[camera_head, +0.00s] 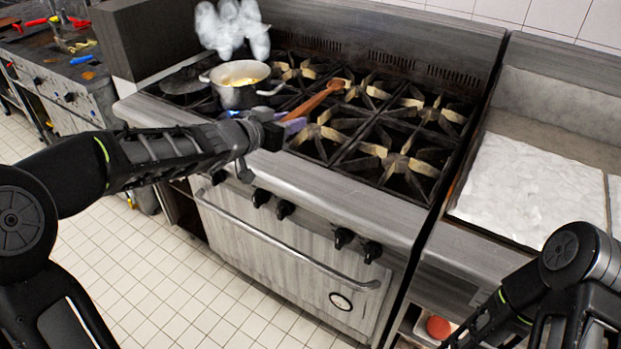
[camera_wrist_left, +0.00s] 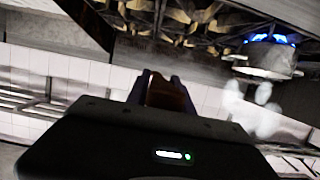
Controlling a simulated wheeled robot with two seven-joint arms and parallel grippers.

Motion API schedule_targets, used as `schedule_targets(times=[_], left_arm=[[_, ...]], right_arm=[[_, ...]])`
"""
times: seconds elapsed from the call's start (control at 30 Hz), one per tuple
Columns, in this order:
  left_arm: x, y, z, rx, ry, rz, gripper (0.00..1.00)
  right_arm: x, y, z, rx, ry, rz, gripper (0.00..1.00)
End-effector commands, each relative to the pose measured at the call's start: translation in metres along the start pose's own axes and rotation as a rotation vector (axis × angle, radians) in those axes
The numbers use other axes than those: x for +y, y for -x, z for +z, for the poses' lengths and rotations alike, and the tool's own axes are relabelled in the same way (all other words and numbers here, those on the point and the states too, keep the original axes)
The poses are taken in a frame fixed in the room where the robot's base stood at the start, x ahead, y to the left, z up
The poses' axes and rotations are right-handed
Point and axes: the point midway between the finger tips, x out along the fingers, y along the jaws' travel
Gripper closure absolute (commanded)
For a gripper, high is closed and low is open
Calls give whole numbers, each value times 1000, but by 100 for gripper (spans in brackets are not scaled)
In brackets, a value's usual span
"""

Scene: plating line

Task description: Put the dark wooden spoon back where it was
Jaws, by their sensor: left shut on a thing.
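A wooden spoon (camera_head: 318,99), reddish brown, is held at its handle end by my left gripper (camera_head: 288,124). The gripper is shut on it over the front left part of the stove. The spoon points up and to the right, with its bowl over the burners. In the left wrist view, the brown handle (camera_wrist_left: 168,98) shows between the two fingers. Whether the spoon touches the grates I cannot tell. My right arm shows at the lower right, but its gripper is out of the frame.
A steaming pot (camera_head: 238,92) stands on the stove (camera_head: 300,175) left of the spoon; the left wrist view shows a blue flame under it. Several burner grates (camera_head: 400,165) to the right are bare. A griddle (camera_head: 535,185) stands at the right. Tools lie on a counter (camera_head: 50,60) at the far left.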

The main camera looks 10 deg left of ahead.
Motion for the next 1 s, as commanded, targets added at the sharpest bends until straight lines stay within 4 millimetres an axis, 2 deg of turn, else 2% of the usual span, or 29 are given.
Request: schedule_targets(times=[0.03,0.5,0.9,1.0], left_arm=[[0,-3,10,0,0,0,100],[0,-24,75,0,0,0,100],[0,-25,76,1,0,0,100],[0,-26,82,0,0,1,100]], right_arm=[[4,-10,0,1,1,-1,54],[25,-71,-5,12,6,-9,54],[25,-72,-6,14,7,-10,54],[26,-76,-6,14,8,-10,54]])
